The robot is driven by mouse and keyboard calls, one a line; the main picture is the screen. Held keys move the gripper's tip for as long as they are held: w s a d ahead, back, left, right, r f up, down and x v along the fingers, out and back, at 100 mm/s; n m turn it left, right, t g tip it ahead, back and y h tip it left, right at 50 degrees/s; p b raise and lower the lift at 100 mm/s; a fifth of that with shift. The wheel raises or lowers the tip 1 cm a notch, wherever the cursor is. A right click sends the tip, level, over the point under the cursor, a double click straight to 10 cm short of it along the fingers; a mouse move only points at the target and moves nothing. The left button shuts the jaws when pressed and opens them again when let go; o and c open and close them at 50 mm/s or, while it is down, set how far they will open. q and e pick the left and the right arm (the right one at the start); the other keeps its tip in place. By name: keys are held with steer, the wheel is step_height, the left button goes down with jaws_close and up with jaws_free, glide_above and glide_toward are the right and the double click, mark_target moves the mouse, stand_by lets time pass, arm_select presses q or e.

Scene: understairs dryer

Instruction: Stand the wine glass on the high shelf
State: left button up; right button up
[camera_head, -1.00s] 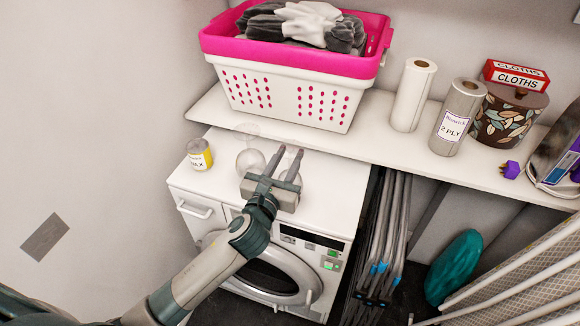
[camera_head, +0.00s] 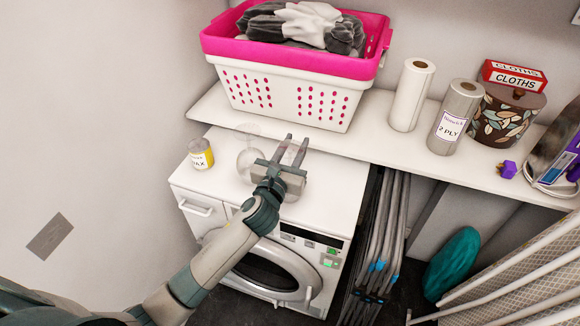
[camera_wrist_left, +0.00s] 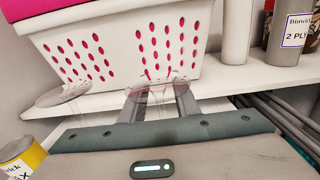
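Two clear wine glasses are on the white washer-dryer top, in the head view. One wine glass (camera_head: 248,160) is left of my left gripper, its round bowl below a faint flat disc in the picture; it also shows at left in the left wrist view (camera_wrist_left: 62,95). The other wine glass (camera_wrist_left: 158,94) is between the fingers of my left gripper (camera_head: 296,139), mostly hidden by it in the head view. The fingers are apart, on either side of this glass; I see no clear grip on it. The high shelf (camera_head: 375,147) runs behind and above the machine. My right gripper is out of view.
A pink and white laundry basket (camera_head: 290,95) fills the shelf's left part. Paper rolls (camera_head: 411,95), a cloths box (camera_head: 514,75) and a patterned pot (camera_head: 508,118) stand further right. A yellow-labelled tin (camera_head: 201,154) stands left on the machine.

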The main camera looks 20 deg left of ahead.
arm_select(q)
steer(key=shift+c, duration=0.6)
jaws_close()
stand_by(1.0)
